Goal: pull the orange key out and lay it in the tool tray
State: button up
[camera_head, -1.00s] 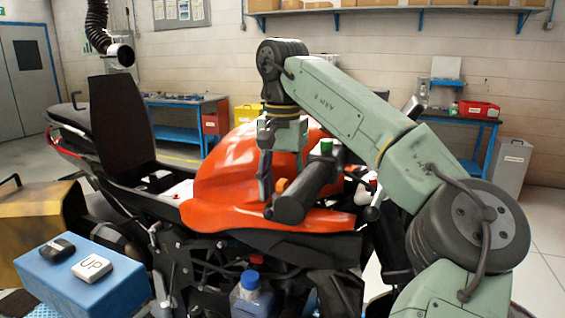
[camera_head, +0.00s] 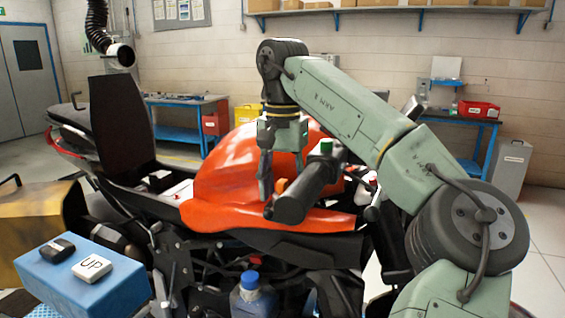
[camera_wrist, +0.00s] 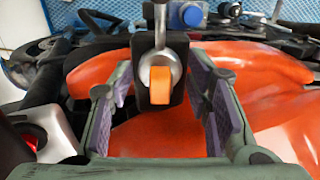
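The orange key (camera_wrist: 160,85) stands in a round metal lock on a dark block in the wrist view, end toward me. It shows as a small orange patch (camera_head: 281,186) beside the black handlebar grip in the head view. My gripper (camera_wrist: 160,77) is open, its purple-padded fingers on either side of the key with clear gaps. In the head view my gripper (camera_head: 280,177) points down over the orange motorcycle tank (camera_head: 225,190). I cannot make out a tool tray in either view.
The handlebar grip (camera_head: 296,202) is close to my fingers. A blue box (camera_head: 85,285) with a black and a white "UP" button stands at the lower left. A blue-capped bottle (camera_head: 250,298) is below the tank. A workbench (camera_head: 185,118) stands behind.

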grip_shut()
dwell(0.3)
jog(key=o, duration=0.6)
grip_release()
